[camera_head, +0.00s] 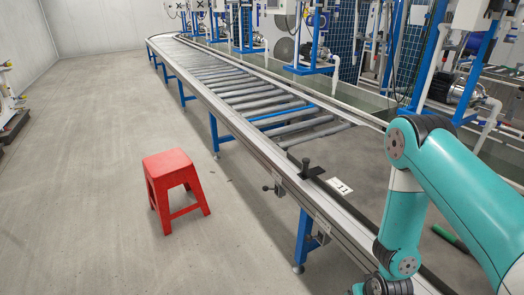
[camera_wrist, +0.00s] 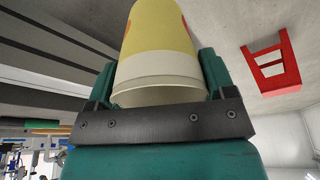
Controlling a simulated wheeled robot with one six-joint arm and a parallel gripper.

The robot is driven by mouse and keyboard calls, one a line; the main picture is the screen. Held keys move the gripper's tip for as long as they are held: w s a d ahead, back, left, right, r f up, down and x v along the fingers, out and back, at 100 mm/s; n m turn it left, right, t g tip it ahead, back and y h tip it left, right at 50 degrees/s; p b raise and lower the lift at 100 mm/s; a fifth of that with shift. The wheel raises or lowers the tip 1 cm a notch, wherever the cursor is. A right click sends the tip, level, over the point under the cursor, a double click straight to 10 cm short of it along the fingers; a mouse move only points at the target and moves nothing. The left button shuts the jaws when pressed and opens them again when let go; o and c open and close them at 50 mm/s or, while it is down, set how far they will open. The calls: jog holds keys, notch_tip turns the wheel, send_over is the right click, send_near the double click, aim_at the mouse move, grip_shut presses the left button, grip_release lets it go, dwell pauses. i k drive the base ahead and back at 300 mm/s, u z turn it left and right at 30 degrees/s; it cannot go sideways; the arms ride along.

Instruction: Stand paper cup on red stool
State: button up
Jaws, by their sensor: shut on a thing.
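A paper cup (camera_wrist: 157,40), yellow with a pale cream band and orange-red marks, is in my gripper (camera_wrist: 158,85) in the wrist view. The fingers are shut on it from both sides, and its far end runs out of the picture. The red stool (camera_head: 175,173) stands upright on the floor left of the conveyor in the head view, its top bare. The stool also shows at the right of the wrist view (camera_wrist: 272,65), apart from the cup. In the head view the cup and my gripper's fingers are not visible.
A long roller conveyor (camera_head: 258,96) with blue legs runs beside the stool. A black clamp-like part (camera_head: 306,168) and a white label (camera_head: 339,186) sit at its near end. Pump stations (camera_head: 455,85) line the far side. The floor around the stool is clear.

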aim_at(177, 162)
jog(key=u, duration=0.95)
jog(key=i, duration=1.2)
jog(key=u, duration=0.9)
jog(key=i, duration=1.9)
jog(key=z, duration=0.65)
jog(key=i, duration=0.95)
jog(key=z, duration=0.4)
